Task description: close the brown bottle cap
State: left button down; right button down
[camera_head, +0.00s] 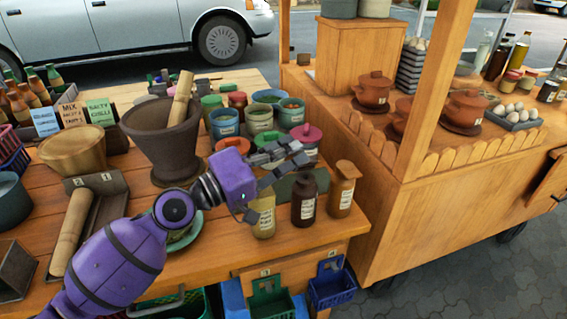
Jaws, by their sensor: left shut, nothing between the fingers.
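Three labelled bottles stand upright near the table's right front corner: a yellowish bottle (264,218), a dark brown bottle (304,203) in the middle and a lighter brown bottle (342,193) on the right. My left gripper (296,160) is shut and empty. In the picture it lies above and left of the dark brown bottle, and its fingers partly cover the yellowish bottle's top and the jars behind. My right gripper is not in view.
A large dark mortar (165,140) with a pestle stands behind my arm, with several lidded jars (224,124) to its right. A wooden bowl (75,150) is at the left. A wooden cart (420,200) with clay pots closes off the right. Baskets (332,285) hang below the table's front.

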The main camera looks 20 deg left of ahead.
pick_arm(q)
jog(key=s+b, duration=0.1)
jog(key=s+d+f+b, duration=0.1)
jog(key=b, duration=0.1)
jog(key=shift+s+d+f+m, duration=0.1)
jog(key=shift+d+f+m, duration=0.2)
jog(key=shift+m, duration=0.1)
dwell(0.9)
dwell(0.3)
